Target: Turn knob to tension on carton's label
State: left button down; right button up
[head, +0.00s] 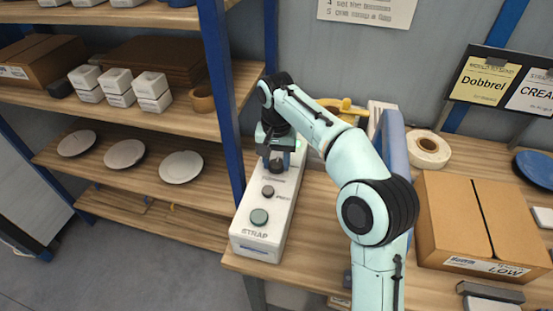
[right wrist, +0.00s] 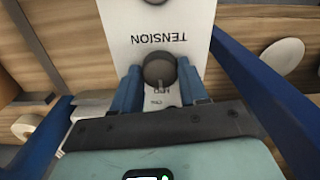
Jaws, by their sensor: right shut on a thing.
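The white control box (head: 262,215) stands on the bench's left end, with a STRAP label at its near end. My right gripper (head: 275,160) is over its far part, pointing down. In the right wrist view, my right gripper (right wrist: 160,80) has its blue fingers on both sides of a dark round knob (right wrist: 160,69), shut on it. TENSION is printed beside this knob, upside down in that view. A second dark knob (head: 268,191) and a grey-green button (head: 259,217) sit nearer on the box. The carton (head: 455,215) at right has a label (head: 497,268) reading LOW. My left gripper is not in view.
A tape roll (head: 428,150) lies behind the carton. A blue upright post (head: 222,100) stands just left of the box. Shelves with plates (head: 181,167) and white boxes are farther left. Signs hang on the wall.

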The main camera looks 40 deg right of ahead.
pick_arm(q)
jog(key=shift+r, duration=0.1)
pick_arm(e)
jog(key=shift+r+n+p, duration=0.15)
jog(key=shift+n+p, duration=1.05)
jog(key=shift+n, duration=0.3)
jog(key=n+p, duration=0.1)
jog(key=n, duration=0.1)
jog(key=shift+n+p, duration=0.35)
jog(key=shift+n, duration=0.05)
jog(key=n+p, duration=0.1)
jog(key=n, duration=0.2)
jog(key=shift+p, duration=0.3)
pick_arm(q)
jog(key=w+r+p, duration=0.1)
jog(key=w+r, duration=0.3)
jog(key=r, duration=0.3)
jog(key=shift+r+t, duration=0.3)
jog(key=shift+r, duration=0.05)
pick_arm(e)
jog(key=shift+n, duration=1.6)
jog(key=o, duration=1.1)
jog(key=shift+c, duration=0.2)
